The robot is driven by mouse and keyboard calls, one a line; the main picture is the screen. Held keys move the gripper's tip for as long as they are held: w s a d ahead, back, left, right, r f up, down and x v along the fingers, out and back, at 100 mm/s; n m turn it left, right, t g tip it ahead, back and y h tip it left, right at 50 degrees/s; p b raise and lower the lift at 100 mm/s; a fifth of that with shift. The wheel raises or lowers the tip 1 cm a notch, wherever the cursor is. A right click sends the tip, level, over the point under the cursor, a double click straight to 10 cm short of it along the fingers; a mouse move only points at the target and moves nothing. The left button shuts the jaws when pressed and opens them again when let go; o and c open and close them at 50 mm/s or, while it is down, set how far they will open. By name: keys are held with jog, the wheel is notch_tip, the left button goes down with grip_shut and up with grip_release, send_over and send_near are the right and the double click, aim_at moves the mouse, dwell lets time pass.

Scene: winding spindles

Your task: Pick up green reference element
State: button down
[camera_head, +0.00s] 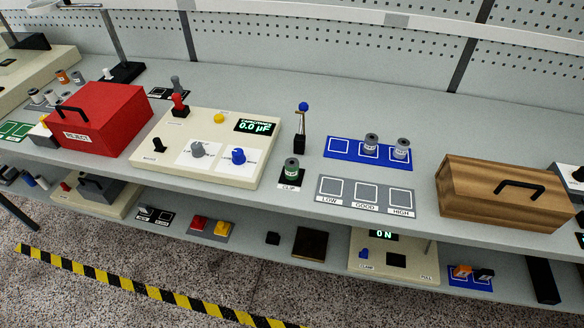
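A short cylinder with a dark green body and a grey top (291,167) stands upright at the middle of the bench. It appears to be the green reference element. It sits on a small black pad labelled CLIP (289,186), just right of the cream capacitance panel (217,176). I cannot tell whether anything on the pad grips it. My gripper is not in view.
A lever with a blue knob (303,107) stands close behind the cylinder. A blue tray (338,155) holds two grey cylinders. The LOW/GOOD/HIGH tray (349,200) looks empty. A wooden box (460,185) stands right, a red REJECT box (108,113) left.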

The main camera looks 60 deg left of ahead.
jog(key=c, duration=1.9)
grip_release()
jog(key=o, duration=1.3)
